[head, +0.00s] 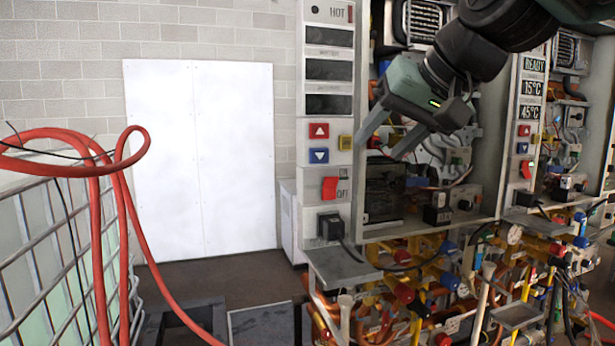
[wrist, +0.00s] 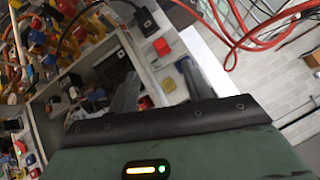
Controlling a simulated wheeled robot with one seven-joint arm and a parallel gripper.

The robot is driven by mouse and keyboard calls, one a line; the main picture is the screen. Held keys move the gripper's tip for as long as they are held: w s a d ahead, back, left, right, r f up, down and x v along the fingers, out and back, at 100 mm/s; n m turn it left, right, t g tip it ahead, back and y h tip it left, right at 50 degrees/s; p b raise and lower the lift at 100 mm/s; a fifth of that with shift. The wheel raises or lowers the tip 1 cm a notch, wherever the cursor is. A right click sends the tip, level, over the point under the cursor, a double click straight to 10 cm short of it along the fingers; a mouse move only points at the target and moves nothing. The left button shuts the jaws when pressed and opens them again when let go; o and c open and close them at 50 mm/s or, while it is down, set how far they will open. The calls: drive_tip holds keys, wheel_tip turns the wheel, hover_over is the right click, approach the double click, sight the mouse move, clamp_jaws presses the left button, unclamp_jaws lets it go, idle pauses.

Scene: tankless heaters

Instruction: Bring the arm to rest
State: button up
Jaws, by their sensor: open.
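My gripper (head: 382,141) is in the upper right of the head view, in front of the open heater unit (head: 342,100). Its two fingers point down and to the left and stand apart with nothing between them. In the wrist view, my gripper (wrist: 160,88) shows two spread grey fingers with the heater panel beyond them. My arm comes in from the top right of the head view. I cannot tell the exact gap between the fingers and the panel.
A red switch (head: 330,187) and several buttons are on the panel front. A second heater (head: 530,110) stands to the right. Pipes and valves crowd below. A red hose (head: 97,250) loops over a wire cage (head: 40,245) at left. Floor (head: 240,281) shows before the white doors (head: 200,155).

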drive_tip(key=s+a+f+n+g+h+b, duration=0.15)
drive_tip(key=s+f, duration=0.25)
drive_tip(key=f, duration=0.4)
drive_tip(key=s+f+n+g, duration=0.1)
drive_tip(key=s+f+g, duration=0.1)
drive_tip(key=s+f, duration=0.4)
drive_tip(key=s+a+f+n+g+h, duration=0.1)
drive_tip(key=s+f+g, duration=0.15)
drive_tip(key=f, duration=0.65)
drive_tip(key=s+d+f+n+g+h+b, duration=0.1)
drive_tip(key=s+d+f, duration=0.4)
drive_tip(key=s+f, duration=0.6)
drive_tip(key=shift+s+n+g+h, duration=0.55)
drive_tip(key=shift+s+n, duration=0.1)
drive_tip(key=shift+n, duration=0.4)
drive_tip(key=shift+d, duration=0.1)
